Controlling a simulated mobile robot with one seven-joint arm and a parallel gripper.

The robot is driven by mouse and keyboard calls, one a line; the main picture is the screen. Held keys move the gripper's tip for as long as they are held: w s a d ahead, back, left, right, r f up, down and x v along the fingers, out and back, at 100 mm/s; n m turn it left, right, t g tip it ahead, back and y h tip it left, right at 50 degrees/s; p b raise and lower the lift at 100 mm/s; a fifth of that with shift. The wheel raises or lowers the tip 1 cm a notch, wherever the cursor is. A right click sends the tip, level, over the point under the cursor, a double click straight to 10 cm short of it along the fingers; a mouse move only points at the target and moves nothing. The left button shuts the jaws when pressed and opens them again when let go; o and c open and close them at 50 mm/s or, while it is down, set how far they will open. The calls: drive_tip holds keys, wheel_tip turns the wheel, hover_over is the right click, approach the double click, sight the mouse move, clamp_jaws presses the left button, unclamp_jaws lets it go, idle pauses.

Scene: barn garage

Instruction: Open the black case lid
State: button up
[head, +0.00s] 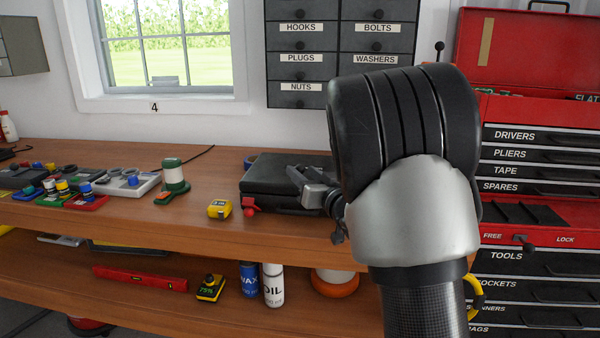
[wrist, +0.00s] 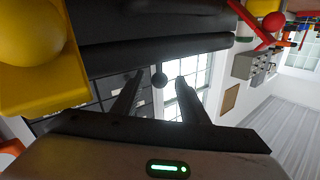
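The black case (head: 275,180) lies on the wooden workbench with its lid down, partly hidden behind my arm. A red ball-ended piece (head: 250,208) is at its left front corner. In the wrist view, which looks upside down, the case (wrist: 150,30) fills the top. The red ball (wrist: 273,20) is at its right and a yellow block with a yellow ball (wrist: 40,60) at its left. My gripper (wrist: 160,77) is open and empty at the case's front. A dark round knob (wrist: 159,80) appears between the fingertips; I cannot tell whether it belongs to the case.
Labelled drawers (head: 302,58) hang on the wall behind. A red tool chest (head: 535,215) stands at the right. Bare bench (head: 290,233) lies in front of the case.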

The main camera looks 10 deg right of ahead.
drive_tip(key=shift+x, duration=1.4)
